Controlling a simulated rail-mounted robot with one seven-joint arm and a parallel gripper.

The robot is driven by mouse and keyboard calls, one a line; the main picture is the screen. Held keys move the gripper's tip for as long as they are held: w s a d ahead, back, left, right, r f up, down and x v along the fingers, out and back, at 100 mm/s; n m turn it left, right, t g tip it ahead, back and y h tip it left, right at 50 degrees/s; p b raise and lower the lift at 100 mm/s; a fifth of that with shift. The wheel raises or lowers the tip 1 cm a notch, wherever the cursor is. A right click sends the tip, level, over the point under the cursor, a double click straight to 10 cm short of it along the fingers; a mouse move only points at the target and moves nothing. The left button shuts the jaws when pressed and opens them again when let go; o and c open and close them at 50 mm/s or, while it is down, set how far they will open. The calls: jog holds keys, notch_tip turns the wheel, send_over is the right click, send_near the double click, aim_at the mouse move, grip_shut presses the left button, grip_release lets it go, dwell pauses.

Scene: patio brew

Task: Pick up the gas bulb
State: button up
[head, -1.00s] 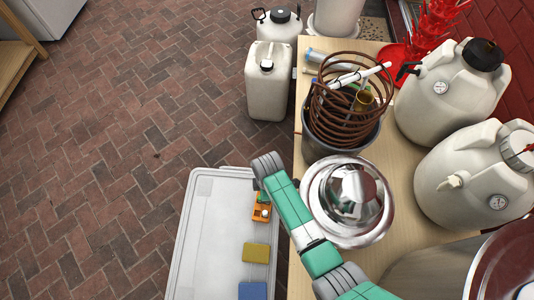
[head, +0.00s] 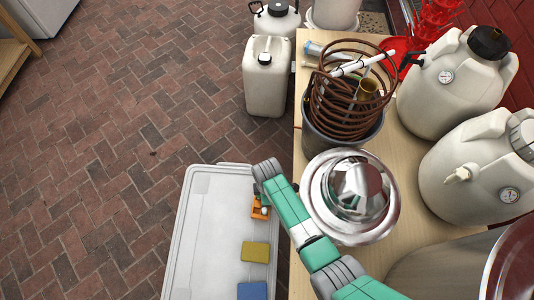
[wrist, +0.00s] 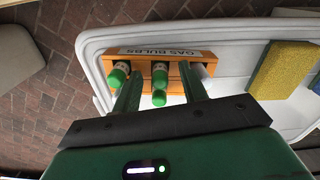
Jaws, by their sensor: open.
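The middle bulbs appear between the fingers; the left one is beside the left finger. Contact cannot be told. In the head view my arm hides the fingers.
The white tray (head: 205,235) also holds a yellow sponge (head: 255,252) and a blue one (head: 252,290). The tray's raised rim is close to the box. The wooden table (head: 300,130) at right carries a copper coil in a pot (head: 345,95), a steel lid (head: 350,195) and white kegs (head: 455,80).

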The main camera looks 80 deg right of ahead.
grip_shut()
jog(key=shift+r, duration=0.25)
notch_tip(320, 180, up, 7)
jog(key=p, duration=0.4)
jog(key=shift+p, duration=0.3)
jog(key=w+a+b, duration=0.1)
jog(key=w+b, duration=0.2)
jog(key=w, duration=1.5)
jog(key=shift+a+r+p, duration=0.2)
jog(key=shift+r+p, duration=2.1)
jog(key=shift+p, duration=0.2)
